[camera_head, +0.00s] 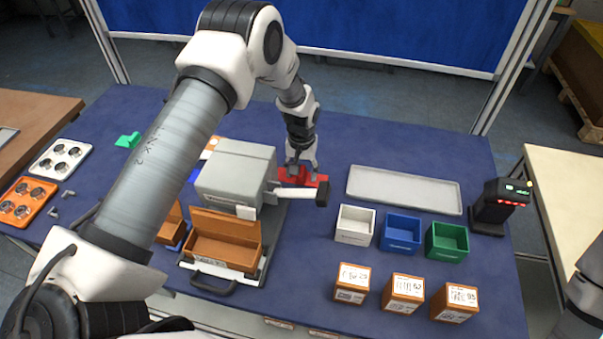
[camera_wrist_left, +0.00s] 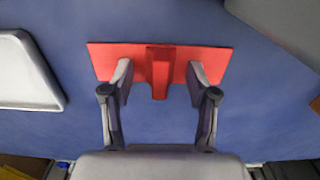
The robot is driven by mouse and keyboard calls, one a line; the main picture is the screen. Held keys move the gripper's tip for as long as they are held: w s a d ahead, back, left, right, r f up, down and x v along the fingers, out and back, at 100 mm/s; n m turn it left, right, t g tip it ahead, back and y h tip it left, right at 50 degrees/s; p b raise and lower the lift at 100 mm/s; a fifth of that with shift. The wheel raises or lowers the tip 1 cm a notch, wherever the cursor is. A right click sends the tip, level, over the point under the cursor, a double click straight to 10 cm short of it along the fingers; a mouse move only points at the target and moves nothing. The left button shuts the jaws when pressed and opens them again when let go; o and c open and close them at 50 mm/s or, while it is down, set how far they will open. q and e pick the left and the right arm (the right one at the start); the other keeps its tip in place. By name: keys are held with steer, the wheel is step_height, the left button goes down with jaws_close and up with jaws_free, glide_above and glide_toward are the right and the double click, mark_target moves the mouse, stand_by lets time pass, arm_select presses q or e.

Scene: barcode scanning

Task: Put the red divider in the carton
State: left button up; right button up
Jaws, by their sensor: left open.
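The red divider (camera_head: 290,178) lies on the blue table behind the grey machine, partly hidden by it and by my gripper. In the left wrist view it is a flat red plate (camera_wrist_left: 105,62) with a raised middle grip (camera_wrist_left: 160,75). My left gripper (camera_head: 301,172) points down over it. In the left wrist view its two fingers (camera_wrist_left: 159,74) are open, one on each side of the grip, with gaps between. An open brown carton (camera_head: 224,243) stands on a holder in front of the grey machine. My right gripper is out of view.
The grey machine (camera_head: 236,172), with a dark-ended arm (camera_head: 322,193), stands between divider and carton. A grey tray (camera_head: 405,190), white, blue and green bins (camera_head: 401,234), labelled boxes (camera_head: 402,292) and a black scanner (camera_head: 500,203) are to the right.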

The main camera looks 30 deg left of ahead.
arm_select(q)
steer(key=shift+s, duration=0.1)
jaws_close()
